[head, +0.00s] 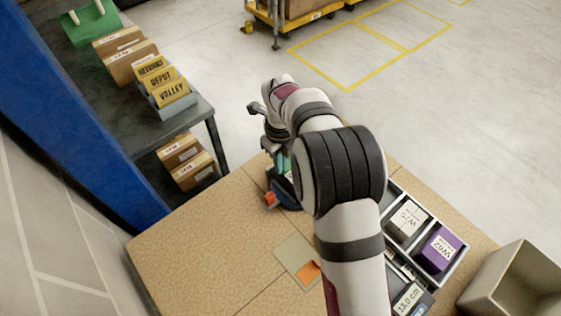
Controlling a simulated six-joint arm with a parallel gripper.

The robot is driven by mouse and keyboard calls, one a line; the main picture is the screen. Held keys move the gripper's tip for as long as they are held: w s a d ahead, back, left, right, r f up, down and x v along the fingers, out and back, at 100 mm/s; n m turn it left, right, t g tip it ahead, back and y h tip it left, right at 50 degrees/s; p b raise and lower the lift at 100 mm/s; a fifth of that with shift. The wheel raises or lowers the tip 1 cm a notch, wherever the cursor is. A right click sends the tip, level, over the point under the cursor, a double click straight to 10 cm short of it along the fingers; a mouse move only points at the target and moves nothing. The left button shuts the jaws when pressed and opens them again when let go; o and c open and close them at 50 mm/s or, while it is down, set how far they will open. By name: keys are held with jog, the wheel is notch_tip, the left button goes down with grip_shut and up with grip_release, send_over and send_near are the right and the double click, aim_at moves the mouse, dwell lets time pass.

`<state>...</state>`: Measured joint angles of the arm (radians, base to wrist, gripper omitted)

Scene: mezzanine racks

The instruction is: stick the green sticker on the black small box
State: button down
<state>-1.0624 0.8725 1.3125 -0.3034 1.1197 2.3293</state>
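My gripper (271,146) is at the far end of my arm, above the back edge of the table. It is small and partly covered by my wrist, so I cannot tell whether its fingers are open or shut. A teal-green patch (282,163) shows just below it, over a dark blue object (287,192); I cannot tell whether the patch is a sticker or whether the gripper touches it. An orange square (308,271) lies on a beige sheet (288,250). I cannot clearly make out a black small box or a green sticker; my arm hides part of the table.
A divided tray (455,262) holds a white box (407,221) and a purple box (439,249). A display reading 13.0 cm (408,298) is in front. An empty beige bin (516,286) stands right. The left tabletop (205,260) is clear. A shelf (190,116) holds cartons.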

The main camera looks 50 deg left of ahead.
jog(key=shift+f, duration=0.1)
jog(key=c, duration=0.8)
grip_release()
jog(key=shift+o, duration=0.2)
jog(key=shift+r, duration=3.55)
